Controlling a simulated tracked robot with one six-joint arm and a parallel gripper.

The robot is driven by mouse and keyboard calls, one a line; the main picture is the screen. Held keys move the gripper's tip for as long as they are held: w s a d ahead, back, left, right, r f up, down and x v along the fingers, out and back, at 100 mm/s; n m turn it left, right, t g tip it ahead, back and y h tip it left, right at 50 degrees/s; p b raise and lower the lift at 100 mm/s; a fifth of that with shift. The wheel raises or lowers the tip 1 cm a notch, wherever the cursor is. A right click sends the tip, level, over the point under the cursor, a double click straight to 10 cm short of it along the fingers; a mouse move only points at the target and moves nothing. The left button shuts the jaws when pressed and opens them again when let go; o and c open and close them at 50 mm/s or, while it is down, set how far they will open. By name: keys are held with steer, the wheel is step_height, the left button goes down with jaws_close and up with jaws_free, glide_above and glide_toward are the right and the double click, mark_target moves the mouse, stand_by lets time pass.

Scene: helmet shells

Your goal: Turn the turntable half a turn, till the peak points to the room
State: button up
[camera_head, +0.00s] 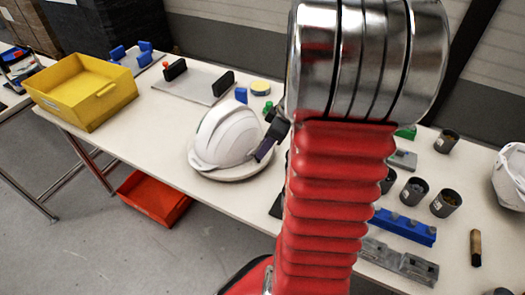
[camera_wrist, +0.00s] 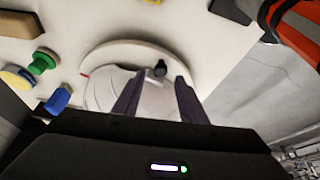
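The white helmet shell (camera_head: 226,135) sits on the round, pale turntable (camera_head: 232,178) near the table's front edge. Its lower brim shows toward the lower left in the head view; I cannot tell for sure which edge is the peak. In the wrist view the shell (camera_wrist: 110,92) is partly hidden by my fingers, and the turntable (camera_wrist: 118,48) curves behind it. A small dark knob (camera_wrist: 160,68) stands by the turntable's rim, just beyond the gap between my fingertips. My gripper (camera_head: 268,138) is open at the shell's right side; the wrist view shows its two fingers (camera_wrist: 157,85) apart.
A yellow tray (camera_head: 68,83) stands at the table's left end. Dark cups (camera_head: 446,203) and a blue rail (camera_head: 403,226) are at right. An orange bin (camera_head: 154,200) is on the floor.

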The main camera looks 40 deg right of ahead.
steer(key=shift+x, duration=2.2)
steer(key=shift+r, duration=0.1)
jaws_close()
